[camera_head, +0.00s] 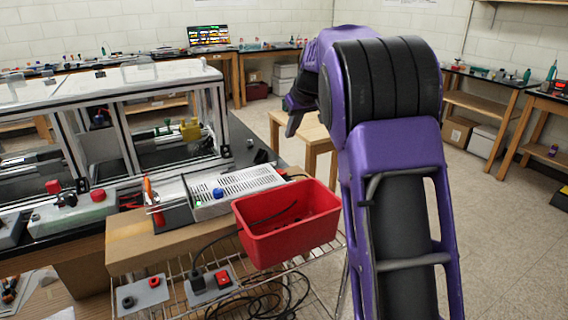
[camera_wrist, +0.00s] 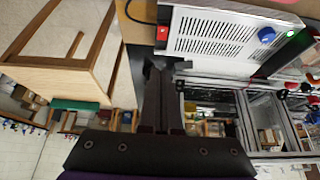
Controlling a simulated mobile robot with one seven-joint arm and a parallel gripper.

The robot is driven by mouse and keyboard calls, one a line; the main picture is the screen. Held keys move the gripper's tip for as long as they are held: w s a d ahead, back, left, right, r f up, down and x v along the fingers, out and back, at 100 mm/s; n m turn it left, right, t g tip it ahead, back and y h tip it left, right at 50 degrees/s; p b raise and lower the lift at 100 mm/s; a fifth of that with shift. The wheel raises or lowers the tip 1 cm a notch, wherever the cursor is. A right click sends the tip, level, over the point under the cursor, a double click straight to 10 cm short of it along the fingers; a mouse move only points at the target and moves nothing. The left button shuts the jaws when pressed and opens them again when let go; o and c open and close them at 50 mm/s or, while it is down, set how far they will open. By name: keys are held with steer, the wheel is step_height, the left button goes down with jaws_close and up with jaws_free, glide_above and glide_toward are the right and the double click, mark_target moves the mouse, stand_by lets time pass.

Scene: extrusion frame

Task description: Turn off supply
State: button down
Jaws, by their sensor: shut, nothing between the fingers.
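A red bin (camera_head: 288,228) stands in front of the supply. A wire rack holds switch boxes (camera_head: 211,287) and black cables. The framed enclosure (camera_head: 130,125) is behind. A wooden stool (camera_head: 305,135) stands beyond the bench.

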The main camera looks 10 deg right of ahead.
glide_above(282, 171)
steer(key=s, duration=0.1)
steer(key=f, duration=0.8)
steer(key=shift+s+d+f, duration=0.15)
steer(key=shift+s, duration=0.05)
steer(key=f, duration=0.3)
steer(key=shift+s+d+f, duration=0.1)
steer(key=shift+s+f, duration=0.05)
steer(key=shift+s, duration=0.05)
steer(key=shift+s+f+b, duration=0.15)
steer(key=shift+f+b, duration=0.15)
steer(key=shift+f, duration=0.2)
steer(key=shift+f, duration=0.1)
